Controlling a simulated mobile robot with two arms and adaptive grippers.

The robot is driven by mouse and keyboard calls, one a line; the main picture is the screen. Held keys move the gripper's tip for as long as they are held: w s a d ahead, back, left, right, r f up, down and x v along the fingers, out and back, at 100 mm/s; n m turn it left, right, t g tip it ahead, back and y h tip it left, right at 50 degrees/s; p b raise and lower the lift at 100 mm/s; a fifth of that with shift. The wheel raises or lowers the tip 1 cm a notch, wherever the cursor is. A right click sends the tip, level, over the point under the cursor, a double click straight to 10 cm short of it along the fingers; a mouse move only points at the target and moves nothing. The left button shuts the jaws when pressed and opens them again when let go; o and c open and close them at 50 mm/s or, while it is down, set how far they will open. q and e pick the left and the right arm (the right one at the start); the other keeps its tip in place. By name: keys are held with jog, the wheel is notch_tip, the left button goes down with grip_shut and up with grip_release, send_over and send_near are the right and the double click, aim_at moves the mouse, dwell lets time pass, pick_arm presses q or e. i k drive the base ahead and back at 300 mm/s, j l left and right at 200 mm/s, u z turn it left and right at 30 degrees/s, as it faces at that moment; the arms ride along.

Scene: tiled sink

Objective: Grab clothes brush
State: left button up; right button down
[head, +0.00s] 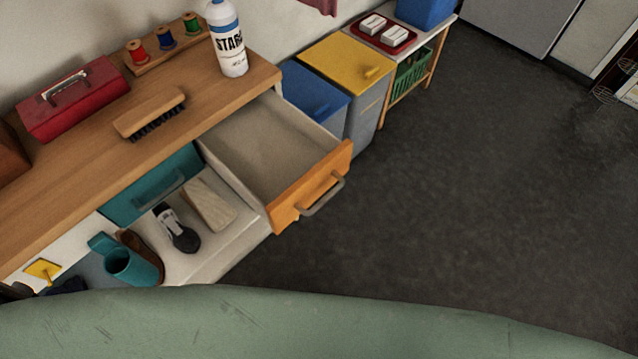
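The clothes brush (150,112) lies on the wooden counter top, with a light wooden back facing up and dark bristles showing along its front side. It lies between the red box and the front edge of the counter, above a teal drawer front. Nothing covers it. Neither of my grippers shows in the head view, so I cannot see whether they are open or shut.
A red box (72,98), spool rack (165,52) and starch bottle (228,45) stand around the brush on the counter (60,185). An empty orange-fronted drawer (262,150) sticks out. Dark floor is clear at right.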

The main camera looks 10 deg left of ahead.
aim_at(129, 124)
jog(key=i+j+u, duration=0.1)
jog(key=u, duration=1.15)
jog(key=j+z, duration=0.1)
jog(key=j, duration=0.15)
